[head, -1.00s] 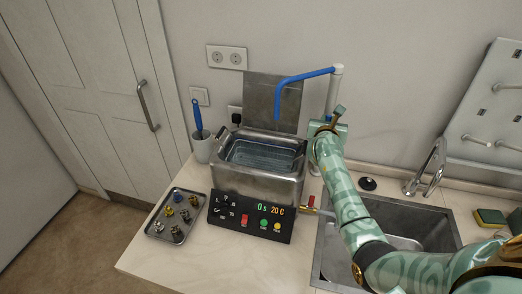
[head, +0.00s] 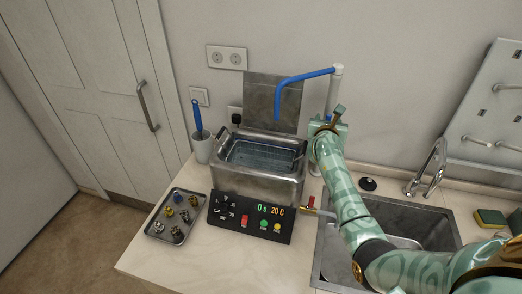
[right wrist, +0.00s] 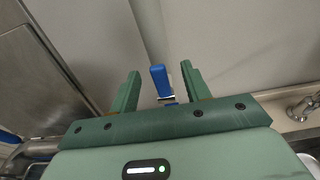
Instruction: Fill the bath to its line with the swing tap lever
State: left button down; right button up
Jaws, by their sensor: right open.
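The metal bath (head: 255,190) stands on the counter, its top open, with a wire basket and bluish liquid inside; I cannot make out its fill line. The tap has a pale upright post (head: 333,90) behind the bath and a blue spout (head: 300,77) whose end hangs over it. My right gripper (head: 328,121) is at the post's lower part, to the right of the bath. In the right wrist view, the open gripper (right wrist: 160,85) has the blue lever (right wrist: 159,77) between its fingers, with gaps on both sides. My left gripper is out of view.
A tray of small parts (head: 158,236) lies left of the control panel (head: 225,222). A cup with a blue brush (head: 201,150) stands behind it. A red-handled drain valve (head: 310,203) sticks out at the right, near the sink (head: 390,214). The lid (head: 262,90) stands upright behind the bath.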

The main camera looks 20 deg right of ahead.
jog(key=shift+s+a+r+p, duration=0.2)
jog(key=shift+s+a+p, duration=0.1)
jog(key=shift+s+p, duration=0.05)
jog(key=p+v, duration=0.4)
jog(key=v, duration=0.4)
